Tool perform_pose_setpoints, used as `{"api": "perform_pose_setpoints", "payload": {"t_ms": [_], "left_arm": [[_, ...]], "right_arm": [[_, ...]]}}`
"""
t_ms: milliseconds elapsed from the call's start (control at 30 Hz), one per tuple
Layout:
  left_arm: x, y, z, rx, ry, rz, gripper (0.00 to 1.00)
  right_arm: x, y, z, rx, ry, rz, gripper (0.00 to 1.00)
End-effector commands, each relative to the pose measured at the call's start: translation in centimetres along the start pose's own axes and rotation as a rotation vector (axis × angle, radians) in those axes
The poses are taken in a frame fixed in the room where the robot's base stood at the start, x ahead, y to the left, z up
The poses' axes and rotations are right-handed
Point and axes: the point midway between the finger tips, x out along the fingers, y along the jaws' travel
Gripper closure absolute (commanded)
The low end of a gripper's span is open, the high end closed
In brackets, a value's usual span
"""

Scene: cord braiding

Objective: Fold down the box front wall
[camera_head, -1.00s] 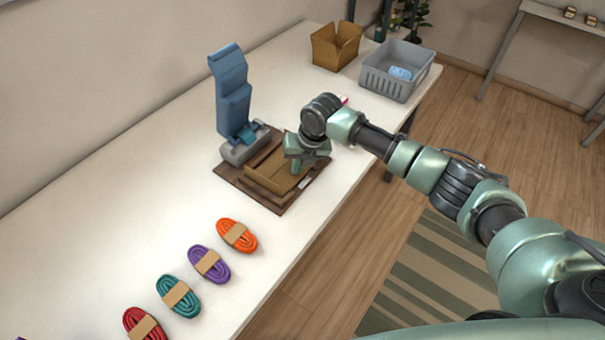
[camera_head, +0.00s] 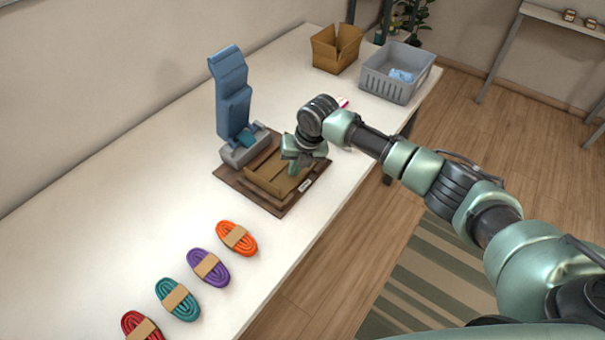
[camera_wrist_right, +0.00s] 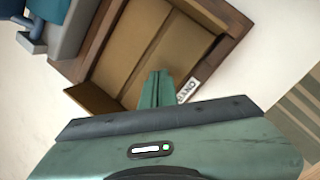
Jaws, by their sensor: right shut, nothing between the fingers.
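The brown cardboard box (camera_head: 268,182) lies low and open on a dark wooden board (camera_head: 236,184) in the head view. In the wrist view its cardboard panels (camera_wrist_right: 130,52) show beyond the fingers, with one flap (camera_wrist_right: 92,98) raised at the lower left. My right gripper (camera_head: 293,170) is over the right part of the box, pointing down. Its fingertips (camera_wrist_right: 158,76) are together and empty, over the box's edge near a small white label (camera_wrist_right: 187,90). The gripper hides part of the box, so I cannot tell the front wall's exact angle or any contact. My left gripper is out of view.
Several bundled cords, including an orange one (camera_head: 237,238), lie at the front left. A second cardboard box (camera_head: 335,50) and a grey crate (camera_head: 372,82) stand at the far end.

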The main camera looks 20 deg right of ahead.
Motion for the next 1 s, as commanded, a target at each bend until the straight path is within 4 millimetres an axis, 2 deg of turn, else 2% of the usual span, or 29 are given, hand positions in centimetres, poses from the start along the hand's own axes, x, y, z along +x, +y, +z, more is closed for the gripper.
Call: {"api": "perform_pose_setpoints", "payload": {"t_ms": [167,500,1000], "left_arm": [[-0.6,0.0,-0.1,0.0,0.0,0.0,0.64],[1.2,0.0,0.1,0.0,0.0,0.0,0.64],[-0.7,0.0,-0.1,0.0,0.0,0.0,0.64]], "right_arm": [[-0.6,0.0,0.0,0.001,0.0,0.0,1.0],[1.2,0.3,0.4,0.001,-0.001,0.0,1.0],[-0.5,0.4,0.4,0.001,0.0,0.0,1.0]]}}
